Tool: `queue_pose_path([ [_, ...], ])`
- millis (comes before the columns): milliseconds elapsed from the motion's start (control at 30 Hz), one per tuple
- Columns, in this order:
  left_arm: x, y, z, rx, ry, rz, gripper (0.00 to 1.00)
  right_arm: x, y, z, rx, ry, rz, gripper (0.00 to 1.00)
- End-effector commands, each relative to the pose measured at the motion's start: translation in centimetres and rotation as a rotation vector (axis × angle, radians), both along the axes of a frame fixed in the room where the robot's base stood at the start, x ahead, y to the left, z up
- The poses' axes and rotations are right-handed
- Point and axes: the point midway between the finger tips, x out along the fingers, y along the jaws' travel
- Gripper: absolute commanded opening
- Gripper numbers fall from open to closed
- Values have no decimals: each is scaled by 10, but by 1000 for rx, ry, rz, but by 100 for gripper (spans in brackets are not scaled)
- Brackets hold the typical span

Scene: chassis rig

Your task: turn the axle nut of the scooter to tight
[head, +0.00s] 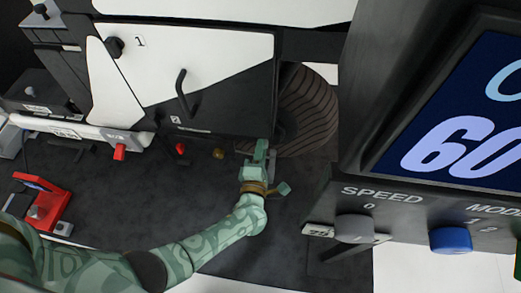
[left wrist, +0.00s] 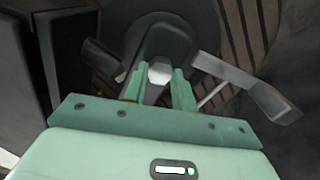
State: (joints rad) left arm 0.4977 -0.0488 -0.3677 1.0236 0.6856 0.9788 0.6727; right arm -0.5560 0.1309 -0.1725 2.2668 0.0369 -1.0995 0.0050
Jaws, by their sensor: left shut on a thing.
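The axle nut (left wrist: 160,72) is a pale hexagonal nut at the centre of a dark hub (left wrist: 165,35) in the left wrist view. My left gripper (left wrist: 157,88) is shut on it, with one green finger on each side. In the head view my left gripper (head: 262,155) reaches the lower left side of the ribbed dark wheel (head: 308,115), beside the black chassis. The nut is hidden there behind the gripper and chassis. I cannot read from the frames how tight the nut is. My right gripper is not in view.
A grey lever (left wrist: 250,88) sticks out right of the nut, close to my fingers. A console with a SPEED knob (head: 354,228) and blue MODE knob (head: 450,240) stands at right. A black handle (head: 184,93) is on the white panel. A red device (head: 45,203) lies at left.

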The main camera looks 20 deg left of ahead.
Motion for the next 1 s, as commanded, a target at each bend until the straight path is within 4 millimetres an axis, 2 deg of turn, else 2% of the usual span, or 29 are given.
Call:
queue_pose_path([
  [333, -1, -2, -2, 148, 48, -4, 4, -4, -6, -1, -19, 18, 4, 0],
  [900, -2, -2, -3, 182, 59, -5, 4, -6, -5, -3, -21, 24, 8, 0],
  [933, -2, -2, -3, 182, 59, -5, 29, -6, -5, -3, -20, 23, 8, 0],
  [1000, -2, -2, -3, 182, 59, -5, 49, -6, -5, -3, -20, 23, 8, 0],
])
